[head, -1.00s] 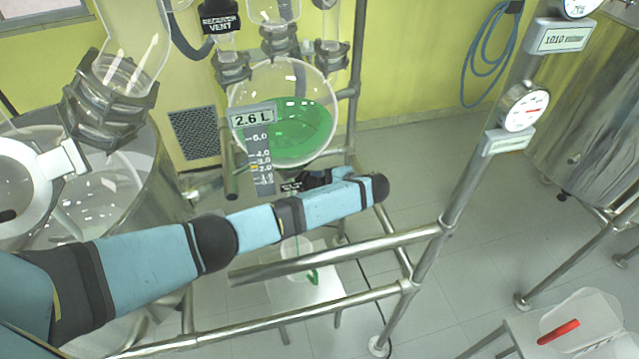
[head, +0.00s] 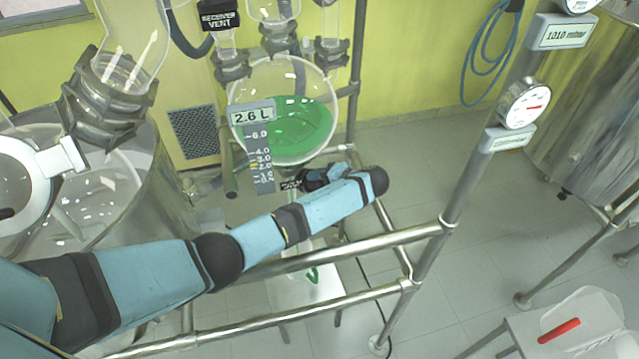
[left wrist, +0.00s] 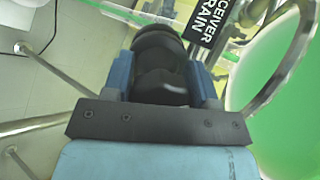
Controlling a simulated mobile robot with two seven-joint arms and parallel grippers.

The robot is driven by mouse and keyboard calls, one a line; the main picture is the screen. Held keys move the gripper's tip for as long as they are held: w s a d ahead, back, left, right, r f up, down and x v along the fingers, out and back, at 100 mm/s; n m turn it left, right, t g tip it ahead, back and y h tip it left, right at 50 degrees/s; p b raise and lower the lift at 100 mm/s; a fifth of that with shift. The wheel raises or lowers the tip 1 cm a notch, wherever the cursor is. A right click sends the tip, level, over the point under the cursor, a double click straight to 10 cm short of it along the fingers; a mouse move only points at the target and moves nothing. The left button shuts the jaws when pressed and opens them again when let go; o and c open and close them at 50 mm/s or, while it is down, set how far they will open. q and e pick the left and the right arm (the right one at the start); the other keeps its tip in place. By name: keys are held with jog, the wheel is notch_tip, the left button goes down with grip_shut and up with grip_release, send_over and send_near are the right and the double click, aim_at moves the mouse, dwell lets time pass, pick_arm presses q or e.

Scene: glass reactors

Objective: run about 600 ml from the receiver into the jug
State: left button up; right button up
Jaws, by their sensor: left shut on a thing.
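The round glass receiver (head: 290,80) holds green liquid (head: 300,128). Its display (head: 252,115) reads 2.6 L above a level scale (head: 259,160). My left gripper (head: 305,181) is below the receiver in the head view, partly hidden by my own arm. In the left wrist view, its blue fingers (left wrist: 163,78) are shut on a black drain handle (left wrist: 158,62), beside a RECEIVER DRAIN label (left wrist: 213,18). The jug, with a green mark (head: 313,275), stands low under the receiver, mostly hidden behind my arm and a rail. Flow into it cannot be made out. My right gripper is out of view.
Steel frame rails (head: 330,256) cross in front of the jug. A post with gauges (head: 524,105) stands at right. A large glass vessel is at left. A small table (head: 535,325) with a red-handled clear container (head: 590,320) is at lower right.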

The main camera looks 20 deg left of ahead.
pick_arm(q)
jog(key=shift+d, duration=0.1)
jog(key=o, duration=0.9)
jog(key=v, duration=1.4)
jog(key=shift+s+f, duration=0.1)
